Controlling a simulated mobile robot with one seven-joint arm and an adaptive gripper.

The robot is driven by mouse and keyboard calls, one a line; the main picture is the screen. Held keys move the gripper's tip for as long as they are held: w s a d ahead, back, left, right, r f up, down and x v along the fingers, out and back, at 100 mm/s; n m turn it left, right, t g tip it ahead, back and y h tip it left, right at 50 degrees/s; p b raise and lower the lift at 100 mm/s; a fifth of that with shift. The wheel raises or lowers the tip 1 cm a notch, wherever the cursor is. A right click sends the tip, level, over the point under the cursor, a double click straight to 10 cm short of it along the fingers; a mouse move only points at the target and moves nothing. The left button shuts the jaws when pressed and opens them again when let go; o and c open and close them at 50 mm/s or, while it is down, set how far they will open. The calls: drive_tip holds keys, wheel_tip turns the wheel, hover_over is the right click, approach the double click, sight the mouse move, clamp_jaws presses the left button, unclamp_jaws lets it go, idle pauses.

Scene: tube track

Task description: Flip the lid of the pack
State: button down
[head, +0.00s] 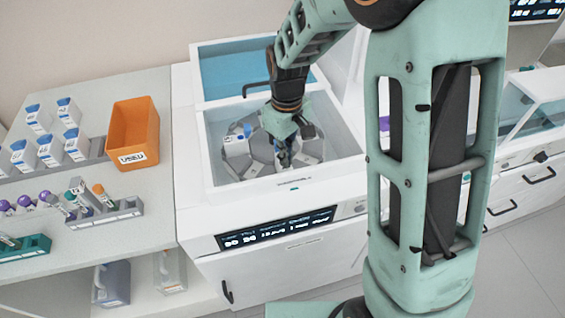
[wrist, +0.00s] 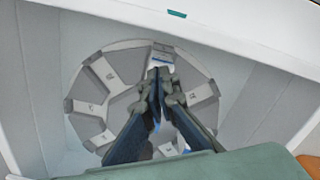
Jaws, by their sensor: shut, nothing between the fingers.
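A white and blue pack (wrist: 161,52) sits in a slot of the grey round carousel (wrist: 122,46) inside the open machine. In the wrist view it lies at my fingertips and is partly covered by them. I cannot tell whether they touch it or how its lid stands. My gripper (wrist: 160,72) points down into the machine's well, its fingers shut with nothing between them. In the head view my gripper (head: 284,160) is over the front part of the carousel (head: 311,151) and hides most of that pack. Another white and blue pack (head: 236,145) shows at the carousel's left.
The well's white walls (head: 335,128) surround my gripper closely. The machine's blue-tinted lid (head: 225,72) stands open behind. At left, a bench holds an orange bin (head: 134,135), several white bottles (head: 77,145) and tube racks (head: 110,213).

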drive_tip(key=shift+r+p, duration=1.6)
drive_tip(key=shift+r, duration=0.85)
drive_tip(key=w+a+p, duration=0.1)
drive_tip(key=w+a, duration=0.1)
drive_tip(key=w, duration=0.7)
drive_tip(key=shift+a+p, duration=0.3)
drive_tip(key=shift+p, duration=0.05)
drive_tip(key=shift+s+f, duration=0.1)
drive_tip(key=shift+f, duration=0.05)
drive_tip(key=shift+f+b, duration=1.35)
drive_tip(key=shift+f, duration=0.5)
